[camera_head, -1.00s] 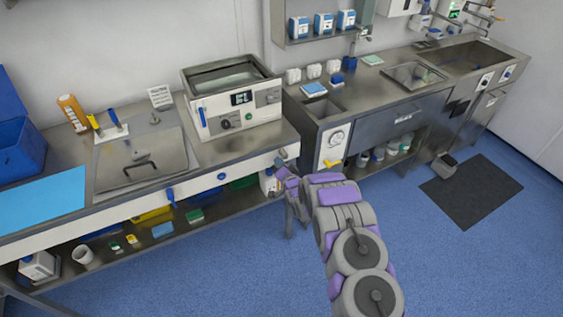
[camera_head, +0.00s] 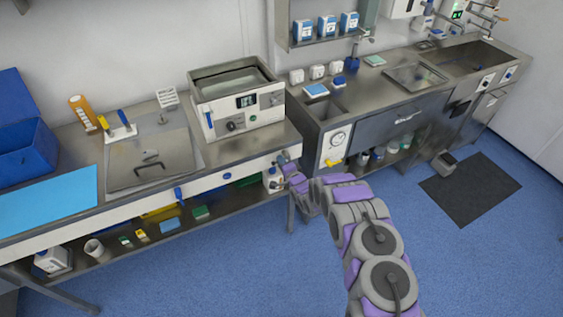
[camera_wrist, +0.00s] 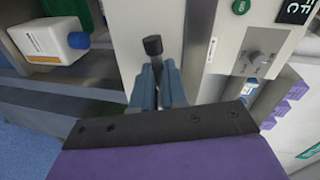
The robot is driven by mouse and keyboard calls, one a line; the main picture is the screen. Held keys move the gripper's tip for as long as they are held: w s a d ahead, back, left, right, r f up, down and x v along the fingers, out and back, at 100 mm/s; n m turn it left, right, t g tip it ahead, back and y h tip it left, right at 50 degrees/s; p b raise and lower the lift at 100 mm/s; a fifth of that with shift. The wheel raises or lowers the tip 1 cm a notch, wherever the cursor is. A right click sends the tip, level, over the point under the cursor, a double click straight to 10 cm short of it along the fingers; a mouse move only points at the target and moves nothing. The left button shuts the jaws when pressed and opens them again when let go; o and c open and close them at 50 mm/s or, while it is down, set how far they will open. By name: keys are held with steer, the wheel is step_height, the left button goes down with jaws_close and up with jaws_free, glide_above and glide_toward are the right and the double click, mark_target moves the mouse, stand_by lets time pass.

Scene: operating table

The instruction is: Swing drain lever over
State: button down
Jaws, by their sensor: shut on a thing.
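A lever with a dark knob (camera_wrist: 152,45) stands out from the white bench front in the wrist view. My gripper (camera_wrist: 158,85) is shut on its shaft, with a blue-grey finger on either side and the knob showing beyond the fingertips. In the head view my gripper (camera_head: 283,160) is at the right end of the left bench's white front. The lever is too small and covered to make out there, and its pivot is hidden behind my fingers.
A white bottle with a blue cap (camera_wrist: 55,40) stands on the shelf left of my gripper. A panel with a grey knob (camera_wrist: 257,60) is at its right. The blue floor (camera_head: 250,265) is clear.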

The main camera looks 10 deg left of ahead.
steer(key=shift+d, duration=0.15)
steer(key=c, duration=1.3)
jaws_free()
steer(key=shift+w+f, duration=0.15)
steer(key=shift+c, duration=0.2)
steer(key=shift+o, duration=0.9)
steer(key=p+v, duration=0.1)
steer(key=v, duration=1.6)
steer(key=shift+p, duration=0.4)
